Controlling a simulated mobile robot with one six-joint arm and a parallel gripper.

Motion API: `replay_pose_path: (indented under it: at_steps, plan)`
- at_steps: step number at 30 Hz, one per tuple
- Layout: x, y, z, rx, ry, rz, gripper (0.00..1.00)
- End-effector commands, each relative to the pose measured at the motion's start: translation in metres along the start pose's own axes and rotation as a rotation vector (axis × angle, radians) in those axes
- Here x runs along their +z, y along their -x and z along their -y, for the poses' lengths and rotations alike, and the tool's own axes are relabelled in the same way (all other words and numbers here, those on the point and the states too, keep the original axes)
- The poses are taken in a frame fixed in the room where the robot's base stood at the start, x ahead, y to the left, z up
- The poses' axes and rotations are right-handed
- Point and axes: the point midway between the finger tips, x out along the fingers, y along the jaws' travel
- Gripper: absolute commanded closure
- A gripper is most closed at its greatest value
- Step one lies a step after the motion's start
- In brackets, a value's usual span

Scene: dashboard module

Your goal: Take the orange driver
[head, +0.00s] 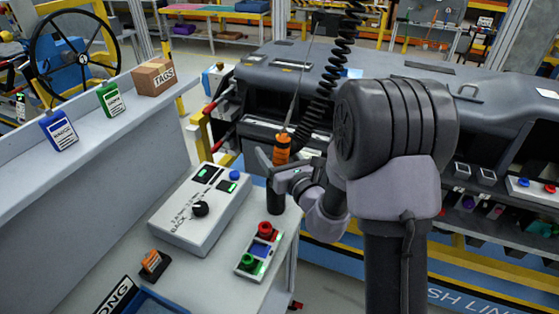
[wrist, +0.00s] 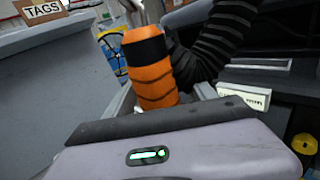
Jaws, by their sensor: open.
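The orange driver (head: 282,150) stands upright, with black bands and a cable rising from its top, just beyond the right edge of the grey control box. My gripper (head: 274,176) is open and close to the driver's lower part, partly overlapping it in the head view. In the wrist view the driver (wrist: 150,78) rises just beyond a dark finger edge, which hides its lower end. I cannot tell whether the fingers touch it.
A black coiled cable (head: 318,92) hangs behind the driver. The grey control box (head: 199,207) and a button box (head: 259,249) sit on the bench to the left and front. The large dark dashboard (head: 390,62) stands behind my arm.

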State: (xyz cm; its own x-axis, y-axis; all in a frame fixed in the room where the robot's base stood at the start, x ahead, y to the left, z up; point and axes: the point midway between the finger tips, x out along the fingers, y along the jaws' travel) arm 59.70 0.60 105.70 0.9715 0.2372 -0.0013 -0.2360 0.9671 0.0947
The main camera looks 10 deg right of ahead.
Motion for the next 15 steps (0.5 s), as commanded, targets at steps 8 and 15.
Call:
replay_pose_path:
  at_steps: [8,15]
  plan:
    - [0.0001,0.0,0.0004,0.0,0.0,0.0,0.71]
    - [0.0,0.0,0.0003,0.0,0.0,0.0,1.0]
